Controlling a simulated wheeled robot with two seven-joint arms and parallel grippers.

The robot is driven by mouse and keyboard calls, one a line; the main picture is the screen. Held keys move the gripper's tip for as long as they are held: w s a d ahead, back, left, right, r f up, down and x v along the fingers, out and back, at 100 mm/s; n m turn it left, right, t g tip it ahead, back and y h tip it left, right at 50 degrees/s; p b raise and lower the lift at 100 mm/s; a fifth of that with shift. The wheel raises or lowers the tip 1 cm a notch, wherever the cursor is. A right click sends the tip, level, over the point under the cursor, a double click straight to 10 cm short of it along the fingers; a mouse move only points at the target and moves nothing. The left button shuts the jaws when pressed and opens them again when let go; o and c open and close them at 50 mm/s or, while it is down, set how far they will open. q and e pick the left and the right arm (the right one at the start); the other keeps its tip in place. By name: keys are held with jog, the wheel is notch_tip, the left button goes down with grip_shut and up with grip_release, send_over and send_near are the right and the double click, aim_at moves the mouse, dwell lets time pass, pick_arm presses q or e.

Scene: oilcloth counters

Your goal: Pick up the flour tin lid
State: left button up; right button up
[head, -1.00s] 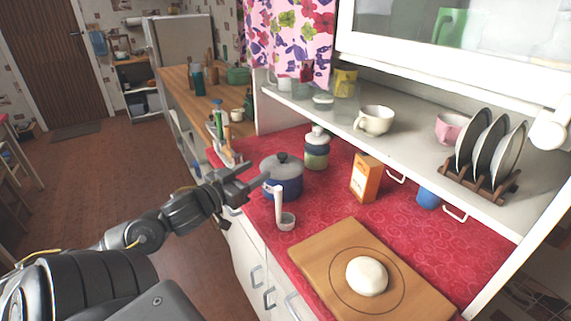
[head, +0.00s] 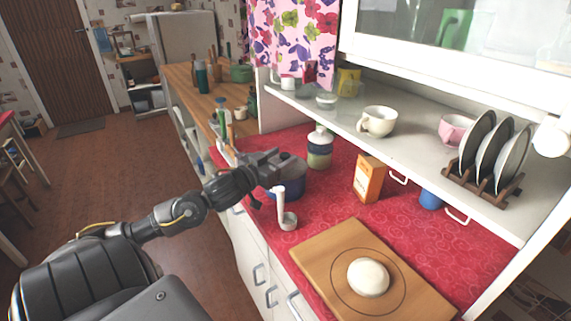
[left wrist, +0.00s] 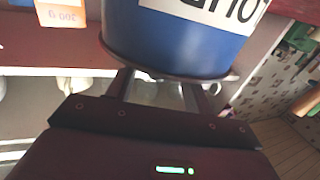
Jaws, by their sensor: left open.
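The flour tin (head: 291,187) is a blue pot-shaped tin on the red counter, partly hidden behind my left gripper in the head view. Its dark grey lid (head: 294,166) sits on top, and its knob is hidden there. My left gripper (head: 272,157) is over the near left side of the lid. In the left wrist view the blue tin (left wrist: 180,38) with its white label appears upside down. The open fingers (left wrist: 158,88) reach to the lid's rim, with a pale blurred area between them. I cannot tell whether they touch the lid. My right gripper is not in view.
A white ladle-like utensil (head: 281,208) stands close in front of the tin. A striped jar (head: 319,150) and an orange box (head: 368,179) stand behind and to the right. A wooden board (head: 330,257) holds white dough (head: 368,277). The shelf (head: 420,148) overhangs the back.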

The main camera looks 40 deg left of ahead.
pick_arm(q)
jog(key=shift+w, duration=0.25)
jog(key=c, duration=1)
jog(key=shift+r, duration=0.1)
jog(key=shift+r, duration=0.5)
notch_tip(320, 180, up, 2)
jog(key=shift+r, duration=0.15)
jog(key=s+a+r+p, duration=0.1)
jog(key=s+r+p, duration=0.1)
jog(key=s+r, duration=0.1)
jog(key=s+a+r+p, duration=0.1)
jog(key=s+r+p, duration=0.1)
jog(key=s, duration=0.4)
jog(key=s+a+r+p, duration=0.1)
jog(key=s+r+p, duration=0.1)
jog(key=s+r, duration=0.2)
jog(key=shift+s+r, duration=0.3)
jog(key=shift+s, duration=0.1)
